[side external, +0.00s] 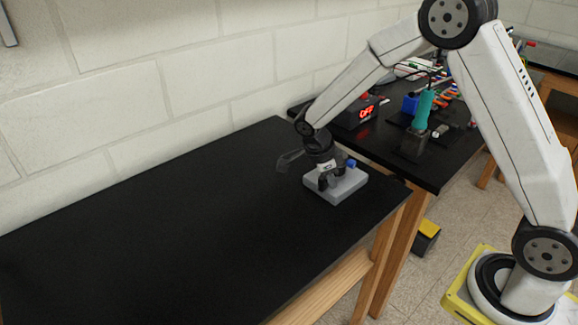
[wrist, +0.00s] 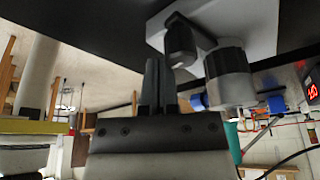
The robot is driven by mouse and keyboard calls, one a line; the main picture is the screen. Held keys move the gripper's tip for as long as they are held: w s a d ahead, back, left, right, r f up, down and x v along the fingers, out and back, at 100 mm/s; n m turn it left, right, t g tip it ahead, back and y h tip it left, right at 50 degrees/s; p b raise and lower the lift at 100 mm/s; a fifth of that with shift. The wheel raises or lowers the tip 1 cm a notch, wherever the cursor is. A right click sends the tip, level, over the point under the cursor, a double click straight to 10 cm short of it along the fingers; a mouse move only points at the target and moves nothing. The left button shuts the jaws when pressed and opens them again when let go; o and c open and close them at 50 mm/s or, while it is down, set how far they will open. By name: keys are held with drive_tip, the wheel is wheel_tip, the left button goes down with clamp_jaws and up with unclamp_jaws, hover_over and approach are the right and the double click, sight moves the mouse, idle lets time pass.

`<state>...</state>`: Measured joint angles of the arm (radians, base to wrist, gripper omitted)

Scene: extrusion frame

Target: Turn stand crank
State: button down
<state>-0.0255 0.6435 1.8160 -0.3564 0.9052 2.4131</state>
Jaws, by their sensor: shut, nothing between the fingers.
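The stand has a light grey block base (side external: 338,187) on the black table near its right end. The base also shows at the top right of the wrist view (wrist: 250,25). A dark rounded crank handle (wrist: 180,42) and a grey cylinder (wrist: 229,76) stand out from it, with a blue knob (wrist: 198,102) beside the cylinder. The blue knob also shows in the side view (side external: 351,163). My gripper (wrist: 157,72) is shut and empty, its fingertips just left of the crank handle. Whether they touch it, I cannot tell. In the side view my wrist hides much of the stand.
The black table (side external: 150,235) is clear to the left of the stand. A second bench behind and to the right holds a unit with a red lit display (side external: 366,112), a green-handled tool (side external: 423,108) and clutter. A block wall (side external: 120,90) runs behind.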

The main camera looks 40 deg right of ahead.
drive_tip(key=shift+w+a, duration=0.35)
drive_tip(key=shift+w, duration=0.5)
drive_tip(key=shift+w+a+m+g, duration=0.15)
drive_tip(key=shift+w+m+g, duration=0.15)
drive_tip(key=shift+w+m, duration=0.75)
drive_tip(key=shift+w+m+g+y, duration=0.2)
drive_tip(key=shift+w+m+y, duration=0.3)
drive_tip(key=shift+m, duration=0.55)
drive_tip(key=shift+w+m+g+y, duration=0.2)
drive_tip(key=shift+w+m, duration=0.45)
drive_tip(key=shift+m, duration=0.35)
drive_tip(key=shift+w+d+m+y, duration=0.3)
drive_tip(key=shift+w+m, duration=0.2)
drive_tip(key=shift+m, duration=0.25)
drive_tip(key=shift+w+d+m+y, duration=0.25)
drive_tip(key=shift+w+m, duration=0.25)
drive_tip(key=shift+m, duration=0.25)
drive_tip(key=shift+w, duration=0.1)
drive_tip(key=shift+a, duration=0.1)
